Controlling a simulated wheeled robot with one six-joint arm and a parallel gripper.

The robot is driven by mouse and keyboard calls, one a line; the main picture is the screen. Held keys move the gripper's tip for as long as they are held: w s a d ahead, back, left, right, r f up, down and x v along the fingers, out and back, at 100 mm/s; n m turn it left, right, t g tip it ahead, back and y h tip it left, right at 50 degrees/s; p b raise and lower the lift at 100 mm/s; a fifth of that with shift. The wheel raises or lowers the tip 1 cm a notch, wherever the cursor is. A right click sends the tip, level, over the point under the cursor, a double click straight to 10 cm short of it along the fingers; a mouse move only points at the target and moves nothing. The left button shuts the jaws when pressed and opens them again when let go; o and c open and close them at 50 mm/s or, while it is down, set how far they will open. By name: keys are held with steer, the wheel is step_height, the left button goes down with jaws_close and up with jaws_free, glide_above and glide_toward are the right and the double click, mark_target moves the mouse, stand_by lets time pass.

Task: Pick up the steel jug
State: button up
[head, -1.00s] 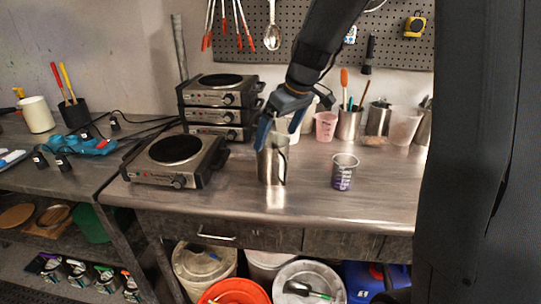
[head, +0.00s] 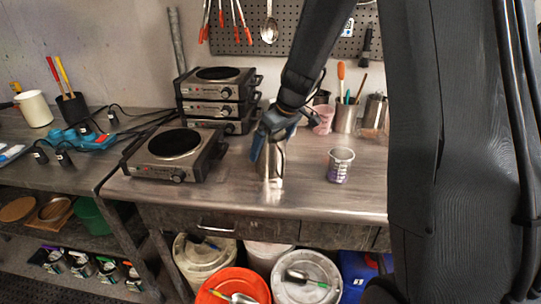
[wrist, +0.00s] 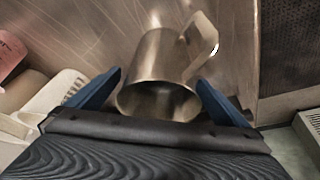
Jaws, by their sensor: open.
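The steel jug (head: 272,168) stands on the metal bench, partly hidden by my gripper in the head view. In the wrist view the jug (wrist: 160,65) shows its open mouth toward me and its handle at the upper right. My gripper (head: 265,148) is at the jug's upper part. In the wrist view its two blue fingers are spread, one on each side of the jug near the mouth, and my gripper (wrist: 158,88) is open. I cannot tell whether either finger touches the jug.
A measuring cup (head: 340,164) stands right of the jug. A single hot plate (head: 170,160) is to its left, with stacked hot plates (head: 215,98) behind. A pink cup (head: 323,119) and a tool-filled container (head: 345,118) stand behind. Bare bench lies in front.

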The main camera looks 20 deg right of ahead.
steer(key=shift+w, duration=0.1)
steer(key=c, duration=1.8)
steer(key=shift+r, duration=0.15)
